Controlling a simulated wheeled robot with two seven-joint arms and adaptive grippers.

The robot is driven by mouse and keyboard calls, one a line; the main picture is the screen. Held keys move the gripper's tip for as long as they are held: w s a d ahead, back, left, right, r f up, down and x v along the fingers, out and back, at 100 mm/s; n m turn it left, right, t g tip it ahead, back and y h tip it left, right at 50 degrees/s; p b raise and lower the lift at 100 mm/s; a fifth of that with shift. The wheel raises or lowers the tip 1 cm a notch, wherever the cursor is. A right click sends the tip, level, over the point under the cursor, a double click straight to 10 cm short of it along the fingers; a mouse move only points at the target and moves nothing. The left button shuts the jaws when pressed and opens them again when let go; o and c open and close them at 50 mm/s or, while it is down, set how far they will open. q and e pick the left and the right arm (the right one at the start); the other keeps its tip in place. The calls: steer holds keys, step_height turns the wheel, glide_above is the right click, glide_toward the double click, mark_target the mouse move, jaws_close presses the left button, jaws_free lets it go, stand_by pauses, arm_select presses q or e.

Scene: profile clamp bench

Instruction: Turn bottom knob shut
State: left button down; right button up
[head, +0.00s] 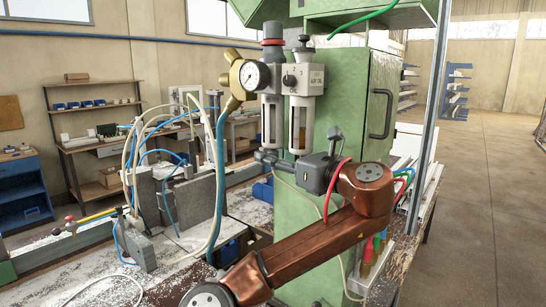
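The air unit hangs on the green machine column. It has a round gauge (255,76), a grey top knob (272,32), a left bowl (269,122) and a right bowl (301,127) with clear slots. The bottom knob under the bowls cannot be made out clearly; my gripper covers that area. My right gripper (268,157) comes in from the right on a copper-coloured arm, its fingertips pointing left just below the left bowl. Its finger gap is too small to read, and I cannot tell whether it touches anything. My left gripper is out of view.
The green cabinet (383,85) with a dark handle stands right behind the unit. A brass fitting (235,77) and a teal hose (218,185) lie to the left. A clamp fixture (185,195) with looping hoses sits on the bench. Open floor lies at far right.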

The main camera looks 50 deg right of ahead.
steer(key=s, duration=1.2)
steer(key=shift+a, duration=0.4)
steer(key=shift+a, duration=0.1)
